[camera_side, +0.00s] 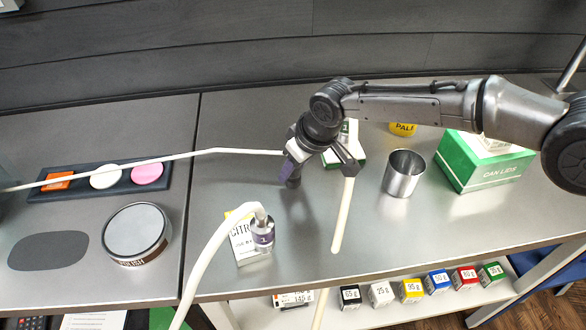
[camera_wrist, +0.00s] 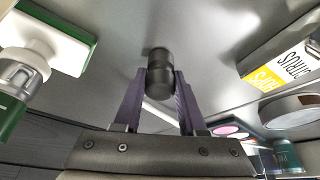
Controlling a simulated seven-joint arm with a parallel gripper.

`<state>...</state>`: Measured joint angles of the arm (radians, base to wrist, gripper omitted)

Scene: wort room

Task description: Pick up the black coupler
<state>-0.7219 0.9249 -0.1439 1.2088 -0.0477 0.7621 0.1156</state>
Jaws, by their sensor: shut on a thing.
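The black coupler (camera_wrist: 160,72) is a short dark cylinder with a narrower cap, between the two purple fingertips in the wrist view. My gripper (camera_wrist: 161,88) is shut on it, with one finger on each side. In the side view my gripper (camera_side: 292,174) points down over the grey bench, and a dark end shows at the fingertips. The coupler's far side is hidden, and I cannot tell whether it touches the bench.
A steel cup (camera_side: 403,174) and green CAN LIDS box (camera_side: 482,162) are right. A white hose (camera_side: 342,215) hangs near my gripper. A round tin (camera_side: 137,233) is left.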

